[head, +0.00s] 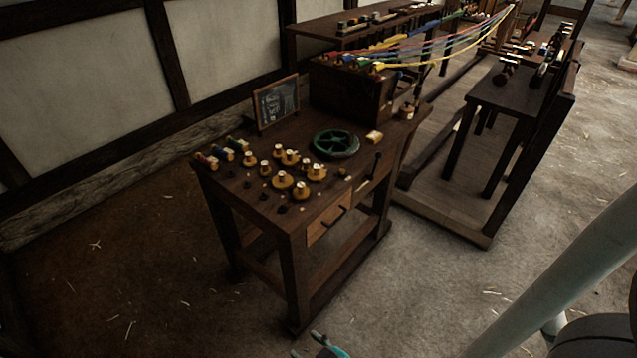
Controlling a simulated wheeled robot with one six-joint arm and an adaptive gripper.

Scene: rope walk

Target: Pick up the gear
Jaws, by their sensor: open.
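A dark green, round, spoked wheel (336,144), the most gear-like large piece, lies flat on the small dark wooden table (239,200). Its teeth are too small to make out. Several yellow-brown round pieces with pale tops (282,181) stand on the table to its left and front; I cannot tell whether any is a gear. My gripper (305,344) shows only partly at the bottom edge. It is open, with nothing seen between its fingers, and is well apart from the table, over the floor in front.
A small framed slate (276,102) stands at the table's back. Behind is a dark box (345,92) with coloured strands stretching to the back right. A low bench frame (505,95) stands to the right. Coloured spools (227,154) sit at the table's left edge. The floor in front is clear.

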